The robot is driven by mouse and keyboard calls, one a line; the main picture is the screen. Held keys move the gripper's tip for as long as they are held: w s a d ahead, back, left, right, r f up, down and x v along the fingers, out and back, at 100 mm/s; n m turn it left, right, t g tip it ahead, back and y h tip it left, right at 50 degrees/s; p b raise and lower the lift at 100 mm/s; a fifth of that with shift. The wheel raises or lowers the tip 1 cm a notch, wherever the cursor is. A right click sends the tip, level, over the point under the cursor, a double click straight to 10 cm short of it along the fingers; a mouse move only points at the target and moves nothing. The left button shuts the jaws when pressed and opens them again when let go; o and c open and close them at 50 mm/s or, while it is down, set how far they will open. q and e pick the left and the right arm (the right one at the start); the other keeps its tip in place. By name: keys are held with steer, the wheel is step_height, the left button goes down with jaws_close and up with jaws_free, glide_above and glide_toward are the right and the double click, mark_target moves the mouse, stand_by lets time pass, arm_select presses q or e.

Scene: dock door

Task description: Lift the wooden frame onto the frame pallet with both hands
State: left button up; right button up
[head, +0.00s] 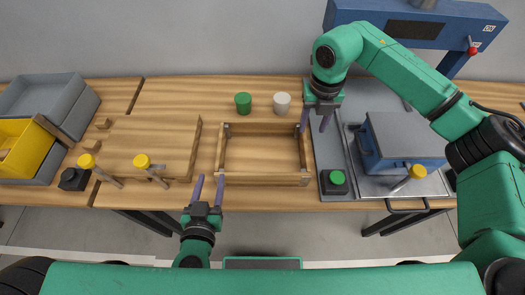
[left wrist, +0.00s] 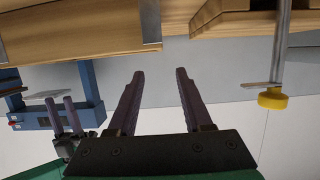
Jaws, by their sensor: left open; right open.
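The wooden frame (head: 264,179) is an open rectangle of light wood lying flat near the middle of the bench. A flat wooden board (head: 150,150), apparently the frame pallet, lies left of it with nothing on top. My left gripper (head: 209,180) is open and empty by the bench's front edge, close to the frame's left front corner. In the left wrist view its fingers (left wrist: 158,73) are apart with nothing between them. My right gripper (head: 315,127) is open and empty near the frame's right back corner. Contact with the frame cannot be told.
Two yellow-knobbed clamps (head: 142,161) stand at the board's front; one knob shows in the left wrist view (left wrist: 272,98). A green button box (head: 335,181) and blue box (head: 402,140) are right; bins (head: 62,108) are left.

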arm_select(q)
glide_toward(219, 147)
steer(key=shift+w+f, duration=0.1)
steer(key=shift+w, duration=0.05)
arm_select(e)
steer(key=f, duration=0.2)
steer(key=w+f, duration=0.1)
steer(key=shift+w+f, duration=0.1)
steer(key=shift+f, duration=0.3)
arm_select(q)
steer(key=x, duration=1)
steer(key=shift+w+f, duration=0.15)
steer(key=shift+w, duration=0.1)
arm_select(e)
step_height(219, 147, down, 10)
steer(key=shift+f, duration=0.25)
arm_select(q)
steer(key=shift+s, duration=0.1)
arm_select(e)
steer(key=shift+s, duration=0.2)
arm_select(q)
jaws_close()
arm_select(e)
jaws_close()
steer(key=shift+w+r, duration=0.1)
